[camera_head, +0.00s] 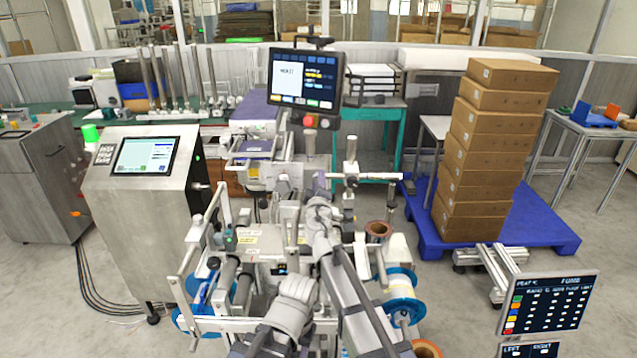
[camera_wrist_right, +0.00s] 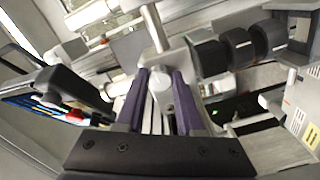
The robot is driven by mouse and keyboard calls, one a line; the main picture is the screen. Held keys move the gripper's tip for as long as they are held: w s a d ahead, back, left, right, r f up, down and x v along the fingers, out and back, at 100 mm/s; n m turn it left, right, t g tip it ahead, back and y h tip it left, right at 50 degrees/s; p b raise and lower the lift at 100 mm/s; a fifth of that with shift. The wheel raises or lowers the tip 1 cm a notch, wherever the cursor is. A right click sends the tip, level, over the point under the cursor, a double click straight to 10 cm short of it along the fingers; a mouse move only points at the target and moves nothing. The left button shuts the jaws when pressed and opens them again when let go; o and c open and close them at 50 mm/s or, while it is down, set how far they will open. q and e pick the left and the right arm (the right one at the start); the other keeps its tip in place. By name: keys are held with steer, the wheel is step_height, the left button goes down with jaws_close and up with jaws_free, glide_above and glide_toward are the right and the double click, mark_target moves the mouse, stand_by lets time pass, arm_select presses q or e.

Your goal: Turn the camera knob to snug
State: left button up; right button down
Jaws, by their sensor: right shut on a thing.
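My right gripper (camera_head: 319,183) reaches forward to the upper middle of the machine in the head view. In the right wrist view its two purple fingers (camera_wrist_right: 161,76) are closed on a pale grey rounded knob (camera_wrist_right: 161,88). A thin metal rod (camera_wrist_right: 154,27) rises from just beyond the knob, by a grey block. The fingers hide the sides of the knob. Black ringed cylinders (camera_wrist_right: 240,47) sit on a shaft to the right, apart from the fingers. In the head view the knob is too small to make out. My left arm shows low in the middle, but its gripper cannot be seen.
A monitor (camera_head: 303,79) stands above the machine. Blue-flanged reels (camera_head: 401,285) sit low on its sides. A steel console (camera_head: 146,208) is at left.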

steer(key=n, duration=0.4)
steer(key=shift+n, duration=0.3)
steer(key=n, duration=0.4)
steer(key=shift+n, duration=0.3)
steer(key=c, duration=0.5)
jaws_free()
steer(key=shift+s, duration=0.1)
steer(key=s, duration=0.7)
steer(key=shift+s, duration=0.3)
